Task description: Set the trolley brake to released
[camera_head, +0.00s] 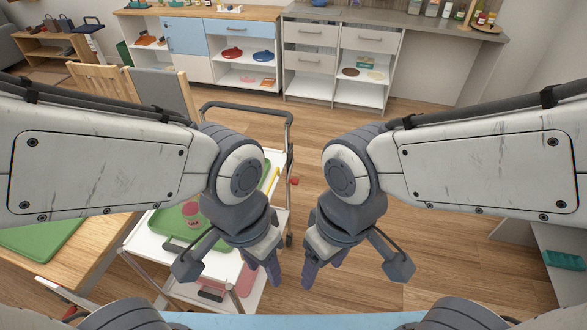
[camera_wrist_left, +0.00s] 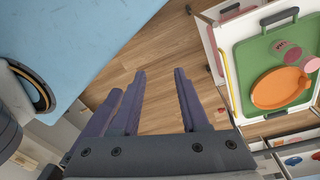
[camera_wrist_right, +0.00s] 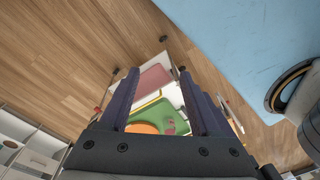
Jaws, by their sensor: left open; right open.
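The trolley (camera_head: 146,241) stands at left of centre in the head view, with a white top and a grey push handle (camera_head: 247,108). A small red knob (camera_head: 294,181) sits at its right side; I cannot tell whether it is the brake, or its setting. My left gripper (camera_head: 263,283) is open and empty, in front of the trolley's right side. My right gripper (camera_head: 312,279) is open and empty, just right of it, over the floor. The trolley also shows at right in the left wrist view (camera_wrist_left: 212,48) and between my right fingers in the right wrist view.
A wooden table (camera_head: 95,250) with a green mat adjoins at left. Cabinets (camera_head: 310,62) line the back. The wooden floor (camera_head: 440,150) right of the trolley is clear.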

